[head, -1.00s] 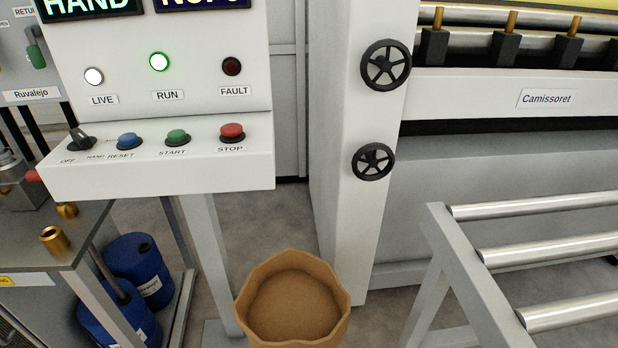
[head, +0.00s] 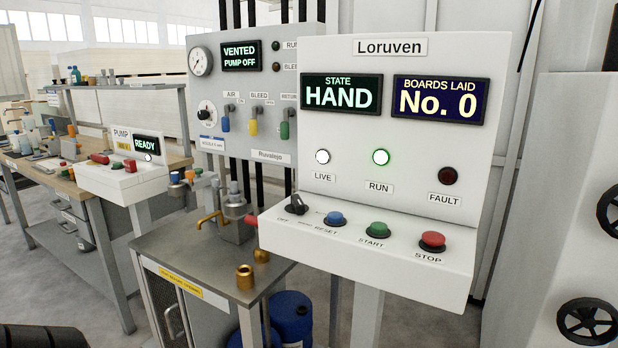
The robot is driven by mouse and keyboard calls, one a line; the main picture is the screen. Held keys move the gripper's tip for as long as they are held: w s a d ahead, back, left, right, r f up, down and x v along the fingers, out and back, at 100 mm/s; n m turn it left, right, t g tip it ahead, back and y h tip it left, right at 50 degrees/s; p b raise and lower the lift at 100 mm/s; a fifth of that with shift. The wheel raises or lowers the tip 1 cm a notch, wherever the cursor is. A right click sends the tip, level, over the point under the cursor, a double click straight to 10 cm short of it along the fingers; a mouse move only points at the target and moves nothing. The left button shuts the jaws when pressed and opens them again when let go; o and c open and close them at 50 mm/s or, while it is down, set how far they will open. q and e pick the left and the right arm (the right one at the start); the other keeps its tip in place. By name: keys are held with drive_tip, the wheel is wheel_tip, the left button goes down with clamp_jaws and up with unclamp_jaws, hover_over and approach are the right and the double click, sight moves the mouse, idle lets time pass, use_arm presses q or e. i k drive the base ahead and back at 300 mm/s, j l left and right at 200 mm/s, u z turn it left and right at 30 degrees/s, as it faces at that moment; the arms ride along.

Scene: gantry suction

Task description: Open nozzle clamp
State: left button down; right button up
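A grey block fixture (head: 236,222) stands on the small metal-topped bench, left of the Loruven panel. It has a red-tipped handle (head: 251,220) at its right side and a brass spout-like fitting (head: 210,219) at its left. It may be the nozzle clamp, but no label shows this, and I cannot tell whether it is open. A loose-looking brass fitting (head: 245,278) stands near the bench's front edge. The Loruven panel partly covers the bench's right side. Neither gripper can be made out.
The Loruven panel (head: 400,50) reads HAND and No. 0, with RUN lit green. The Ruvalejo panel (head: 260,158) behind reads VENTED, PUMP OFF. A pump box (head: 125,180) reads READY. Blue drums (head: 291,309) stand beneath the bench. Floor shows at the lower left.

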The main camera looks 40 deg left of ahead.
sight(191, 174)
drive_tip(key=u, duration=2.1)
drive_tip(key=i+j, duration=0.95)
drive_tip(key=k+j, duration=0.05)
